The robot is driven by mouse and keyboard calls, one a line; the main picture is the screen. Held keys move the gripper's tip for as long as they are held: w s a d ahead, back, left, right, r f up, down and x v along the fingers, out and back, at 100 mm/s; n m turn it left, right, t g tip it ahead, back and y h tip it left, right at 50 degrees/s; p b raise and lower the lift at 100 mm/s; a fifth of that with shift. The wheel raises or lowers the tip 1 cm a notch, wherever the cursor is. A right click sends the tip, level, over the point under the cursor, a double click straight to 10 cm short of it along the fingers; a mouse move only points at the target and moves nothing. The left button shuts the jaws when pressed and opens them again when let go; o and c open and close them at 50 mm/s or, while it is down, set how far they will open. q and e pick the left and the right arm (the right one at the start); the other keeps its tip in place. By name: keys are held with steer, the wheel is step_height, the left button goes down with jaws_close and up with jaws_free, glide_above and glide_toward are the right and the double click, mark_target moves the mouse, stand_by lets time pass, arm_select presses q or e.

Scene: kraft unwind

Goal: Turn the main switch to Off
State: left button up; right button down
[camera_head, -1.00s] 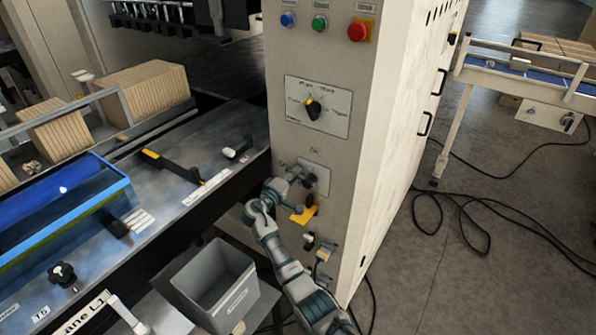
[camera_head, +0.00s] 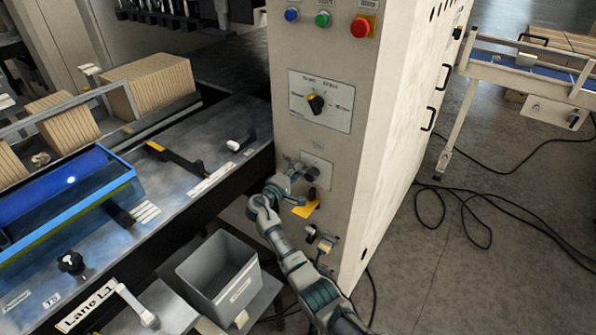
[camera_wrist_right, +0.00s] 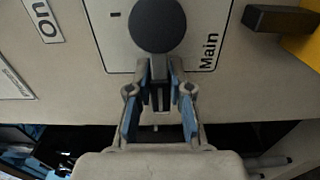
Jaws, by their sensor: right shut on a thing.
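The main switch (camera_wrist_right: 157,25) is a dark round knob on a pale plate (camera_wrist_right: 105,40) marked "Main" in the right wrist view. In the head view its plate (camera_head: 322,166) sits low on the machine's front panel, below the selector dial, with a small "On" label above it. My right gripper (camera_wrist_right: 160,80) reaches the switch from the left in the head view (camera_head: 300,177). Its fingers are closed together on the switch's handle, just below the round knob in the wrist view. The fingers hide part of the handle. My left gripper is out of view.
A black handle on a yellow plate (camera_head: 305,208) is just below my right gripper. The selector dial (camera_head: 316,103) and blue, green and red buttons (camera_head: 360,27) are higher up. A grey bin (camera_head: 218,278) stands left of my forearm. Cables lie on the right floor.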

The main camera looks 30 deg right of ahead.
steer(key=c, duration=1.2)
jaws_free()
steer(key=shift+w+a+f, duration=0.1)
steer(key=shift+a+f, duration=0.1)
steer(key=shift+f, duration=0.1)
steer(key=shift+o, duration=0.8)
steer(key=shift+w, duration=0.2)
steer(key=shift+s+r, duration=0.1)
steer(key=shift+s, duration=0.05)
steer(key=v, duration=1.2)
steer(key=shift+f, duration=0.25)
